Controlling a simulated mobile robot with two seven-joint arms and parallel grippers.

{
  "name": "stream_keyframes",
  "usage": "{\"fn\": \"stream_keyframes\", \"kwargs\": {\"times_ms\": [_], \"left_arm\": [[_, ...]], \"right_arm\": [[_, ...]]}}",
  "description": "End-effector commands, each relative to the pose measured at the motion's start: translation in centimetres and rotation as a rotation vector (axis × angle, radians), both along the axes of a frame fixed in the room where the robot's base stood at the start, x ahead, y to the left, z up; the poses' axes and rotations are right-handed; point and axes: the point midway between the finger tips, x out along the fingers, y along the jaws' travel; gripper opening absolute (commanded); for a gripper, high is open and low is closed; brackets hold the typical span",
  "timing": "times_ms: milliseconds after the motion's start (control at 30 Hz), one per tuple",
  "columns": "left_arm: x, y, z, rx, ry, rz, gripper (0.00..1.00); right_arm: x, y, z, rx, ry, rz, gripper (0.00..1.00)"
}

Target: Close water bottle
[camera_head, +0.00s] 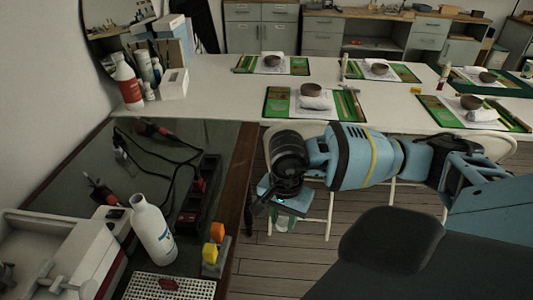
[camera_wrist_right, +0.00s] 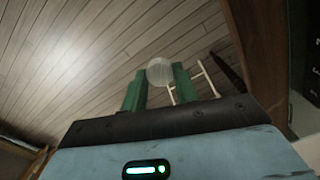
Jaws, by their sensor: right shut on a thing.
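A white bottle (camera_head: 154,234) stands on the dark glass-topped bench at the lower left of the head view. Its narrow neck points up, and I see no cap on it. My right gripper (camera_head: 284,224) hangs over the floor to the right of the bench, apart from the bottle, with its fingers pointing down. In the right wrist view its green fingers (camera_wrist_right: 159,84) are shut on a small pale, translucent round cap (camera_wrist_right: 160,71). The bottle is not in the wrist view. My left gripper is not in view.
The dark bench (camera_head: 75,180) carries black cables, a dark rack (camera_head: 201,190), yellow and orange blocks (camera_head: 213,241), a white perforated tray (camera_head: 190,289) and a white machine (camera_head: 60,240). Another white bottle (camera_head: 128,85) with a red label stands on the white table behind.

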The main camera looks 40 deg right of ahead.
Motion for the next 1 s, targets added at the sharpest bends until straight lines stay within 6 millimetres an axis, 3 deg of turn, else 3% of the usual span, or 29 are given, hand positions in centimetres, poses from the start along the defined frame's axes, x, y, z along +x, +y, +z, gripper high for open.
{"fn": "stream_keyframes", "kwargs": {"times_ms": [200,667,767,1000], "left_arm": [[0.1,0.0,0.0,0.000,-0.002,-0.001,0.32],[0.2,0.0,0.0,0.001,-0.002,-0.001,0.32],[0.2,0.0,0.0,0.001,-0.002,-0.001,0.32],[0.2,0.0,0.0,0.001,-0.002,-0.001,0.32]], "right_arm": [[-0.7,-0.3,0.1,0.001,0.001,0.000,0.09],[-0.4,0.1,0.3,0.005,0.000,0.037,0.09],[0.4,1.4,1.1,0.018,-0.004,0.145,0.09],[3.0,6.7,4.7,0.038,-0.012,0.647,0.09]]}}
